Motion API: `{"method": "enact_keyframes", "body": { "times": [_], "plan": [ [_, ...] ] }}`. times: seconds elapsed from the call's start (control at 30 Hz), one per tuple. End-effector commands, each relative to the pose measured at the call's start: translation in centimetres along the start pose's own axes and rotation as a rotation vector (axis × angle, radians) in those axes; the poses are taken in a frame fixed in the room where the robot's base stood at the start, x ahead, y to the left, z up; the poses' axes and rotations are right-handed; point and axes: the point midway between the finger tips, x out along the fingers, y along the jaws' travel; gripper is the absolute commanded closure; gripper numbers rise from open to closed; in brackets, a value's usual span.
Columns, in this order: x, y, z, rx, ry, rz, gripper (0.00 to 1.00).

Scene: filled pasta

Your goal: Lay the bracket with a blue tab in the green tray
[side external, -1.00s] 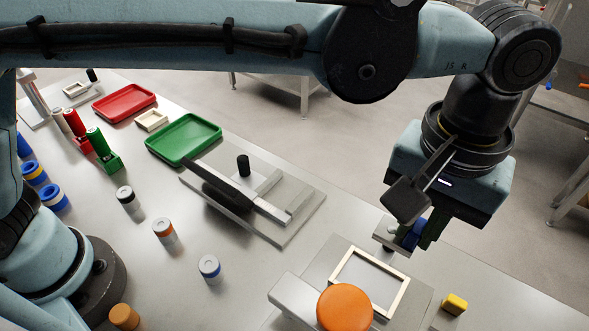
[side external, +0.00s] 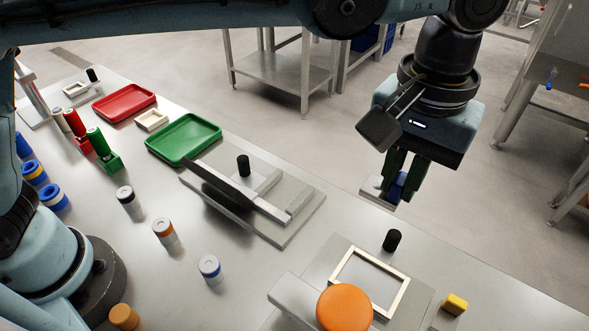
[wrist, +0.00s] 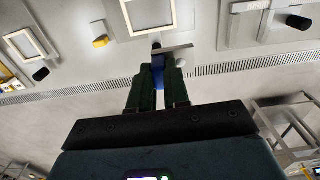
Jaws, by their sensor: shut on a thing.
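My gripper (side external: 405,178) is shut on the blue tab of a grey metal bracket (side external: 372,187) and holds it in the air beyond the table's far edge. In the wrist view the blue tab (wrist: 158,72) sits between the dark green fingers, with the bracket's thin plate (wrist: 172,52) across their tips. The green tray (side external: 183,139) lies on the table to the left, well away from my gripper, and looks empty.
A red tray (side external: 124,103) lies behind the green one. A fixture with a raised bar and black knob (side external: 243,166) stands between the green tray and my gripper. A frame fixture with an orange knob (side external: 344,307) and a yellow block (side external: 455,304) are nearer. Several small cylinders stand at left.

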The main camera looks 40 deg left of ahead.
Motion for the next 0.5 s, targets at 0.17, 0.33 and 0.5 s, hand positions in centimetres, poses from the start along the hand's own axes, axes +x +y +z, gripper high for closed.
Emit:
{"method": "enact_keyframes", "body": {
  "times": [0.17,0.33,0.5],
  "plan": [
    [1.0,-6.7,-4.4,-0.011,0.000,0.000,1.00],
    [2.0,-13.4,-7.2,-0.011,0.000,0.000,1.00],
    [3.1,-20.6,-8.7,-0.011,0.000,0.000,1.00]
  ]
}}
